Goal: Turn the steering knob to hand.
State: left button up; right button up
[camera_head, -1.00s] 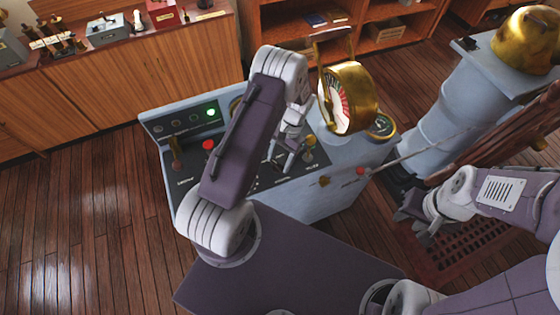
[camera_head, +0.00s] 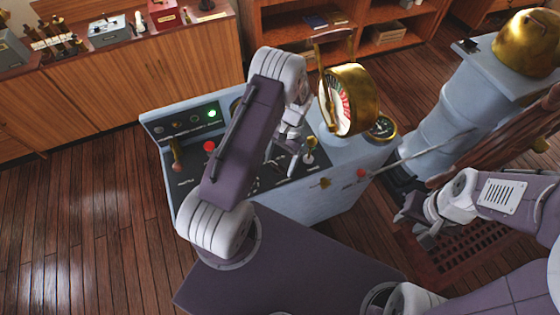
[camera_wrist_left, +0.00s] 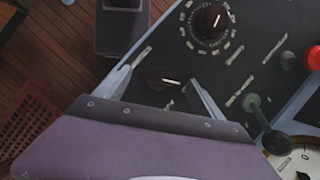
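The blue-grey console (camera_head: 325,205) stands ahead of me with a dark control panel. In the left wrist view a small dark knob with a light pointer line (camera_wrist_left: 162,78) lies between my left fingertips; its label is too small to read, so I cannot confirm it is the steering knob. My left gripper (camera_head: 281,162) is over the panel. In the wrist view its fingers (camera_wrist_left: 161,84) are apart, with a gap on each side of the knob. A larger round knob with a ring of marks (camera_wrist_left: 212,20) is farther up. My right gripper (camera_head: 420,218) hangs right of the console, its fingers unclear.
A brass telegraph (camera_head: 352,100) rises on the console, beside a round gauge (camera_head: 382,127). A red button (camera_head: 209,146), a lever (camera_head: 176,156) and a lit green lamp (camera_head: 211,113) are on the left. A black-knobbed lever (camera_wrist_left: 276,140) is close to my left gripper's right finger.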

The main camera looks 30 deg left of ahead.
pick_arm(q)
jog(key=shift+w+r, duration=0.15)
jog(key=b+v, duration=0.2)
jog(key=v, duration=0.6)
jog(key=shift+r+b, duration=0.35)
jog(key=shift+b, duration=0.05)
